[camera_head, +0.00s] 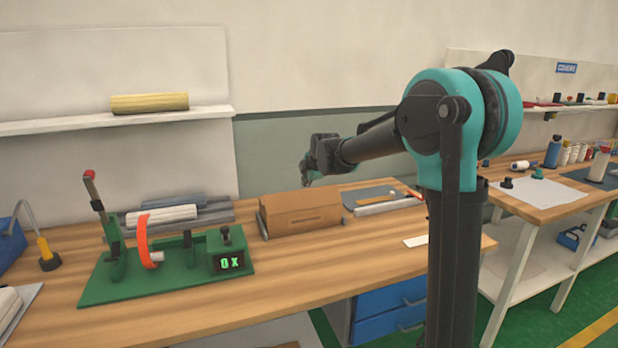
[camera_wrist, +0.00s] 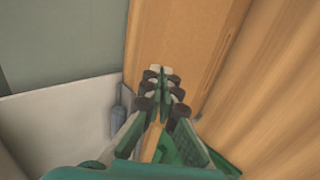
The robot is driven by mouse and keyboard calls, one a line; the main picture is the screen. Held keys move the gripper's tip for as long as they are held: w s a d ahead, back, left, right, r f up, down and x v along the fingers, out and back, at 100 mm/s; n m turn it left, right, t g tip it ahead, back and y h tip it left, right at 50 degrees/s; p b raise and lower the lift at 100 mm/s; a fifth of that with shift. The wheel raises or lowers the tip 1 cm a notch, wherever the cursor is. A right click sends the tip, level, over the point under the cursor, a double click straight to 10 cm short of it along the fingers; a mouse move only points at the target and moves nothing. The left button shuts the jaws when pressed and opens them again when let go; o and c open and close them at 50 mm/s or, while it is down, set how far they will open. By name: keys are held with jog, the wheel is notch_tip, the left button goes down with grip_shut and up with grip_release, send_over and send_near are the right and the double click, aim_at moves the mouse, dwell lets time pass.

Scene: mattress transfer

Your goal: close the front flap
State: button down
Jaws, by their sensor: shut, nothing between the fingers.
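A brown cardboard box (camera_head: 300,212) sits on the wooden workbench. Its top looks mostly covered, and a narrow brown strip shows along its front side; I cannot tell exactly how the front flap lies. My gripper (camera_head: 307,181) hangs just above the back right part of the box, pointing down. In the wrist view my gripper (camera_wrist: 161,75) is shut and empty, with its fingertips over the brown box surface (camera_wrist: 185,35). I cannot tell whether the tips touch it.
A green press fixture (camera_head: 150,283) with a red-handled lever and an orange band stands left of the box. A grey mat (camera_head: 372,193) with small parts lies to the right. A shelf (camera_head: 60,122) holds a yellow roll (camera_head: 149,103). Bench (camera_head: 330,275) in front is clear.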

aim_at(300, 191)
jog(key=shift+x, duration=2.35)
jog(key=shift+w+a+f+g, duration=0.1)
jog(key=shift+w+g, duration=0.1)
jog(key=shift+g, duration=0.2)
jog(key=shift+w+a+f, duration=0.1)
jog(key=shift+w, duration=0.05)
jog(key=shift+w+a+f+g+h, duration=0.15)
jog(key=shift+w+f+g+h, duration=0.15)
jog(key=shift+g, duration=0.4)
jog(key=shift+w+a+f+g+h, duration=0.2)
jog(key=shift+w+g+h, duration=0.25)
jog(key=shift+g, duration=0.25)
jog(key=shift+w+a+f+g+h, duration=0.2)
jog(key=shift+w+f+g, duration=0.15)
jog(key=shift+f+g, duration=0.2)
jog(key=shift+w+a+f+g+h, duration=0.15)
jog(key=shift+w+f+g, duration=0.2)
jog(key=shift+f+g, duration=0.2)
jog(key=shift+d, duration=0.1)
jog(key=shift+s, duration=0.1)
